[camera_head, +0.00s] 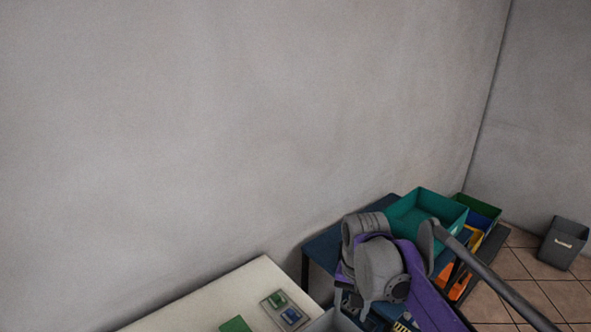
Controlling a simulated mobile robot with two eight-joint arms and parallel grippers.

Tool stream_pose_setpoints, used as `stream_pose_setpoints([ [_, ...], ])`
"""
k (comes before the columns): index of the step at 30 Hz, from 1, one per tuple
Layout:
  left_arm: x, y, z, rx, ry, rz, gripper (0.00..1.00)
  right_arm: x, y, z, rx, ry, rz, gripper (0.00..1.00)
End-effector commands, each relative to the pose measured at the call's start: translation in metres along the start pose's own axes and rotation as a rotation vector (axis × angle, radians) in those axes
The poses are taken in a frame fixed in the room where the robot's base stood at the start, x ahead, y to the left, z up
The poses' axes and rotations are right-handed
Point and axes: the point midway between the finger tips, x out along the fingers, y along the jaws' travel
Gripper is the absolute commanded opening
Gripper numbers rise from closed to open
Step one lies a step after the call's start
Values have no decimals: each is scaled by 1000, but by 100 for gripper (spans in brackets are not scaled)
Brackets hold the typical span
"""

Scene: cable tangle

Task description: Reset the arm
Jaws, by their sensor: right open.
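My right arm, grey and purple, shows at the lower right, in front of the dark blue table. My right gripper (353,298) is at the low end of the grey joints; it is open, and its fingers are small and partly hidden. I see nothing held in it. My left gripper is not in view.
A pale table (215,298) at the bottom bears a green piece (235,325) and a small tray (274,306) with green and blue parts. A teal bin (412,207) stands on the dark blue table (322,244). A grey bin (563,244) stands on the tiled floor.

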Motion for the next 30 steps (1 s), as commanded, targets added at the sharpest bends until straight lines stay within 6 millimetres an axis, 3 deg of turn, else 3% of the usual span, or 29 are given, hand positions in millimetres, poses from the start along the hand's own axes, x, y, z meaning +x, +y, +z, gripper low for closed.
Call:
stream_pose_setpoints([
  [8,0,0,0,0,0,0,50,24,52,74,-152,187,-62,57],
  [15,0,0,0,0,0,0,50,68,90,137,-285,359,-80,57],
  [21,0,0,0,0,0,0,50,93,104,161,-343,437,-78,57],
  [30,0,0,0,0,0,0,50,96,106,164,-352,449,-77,57],
])
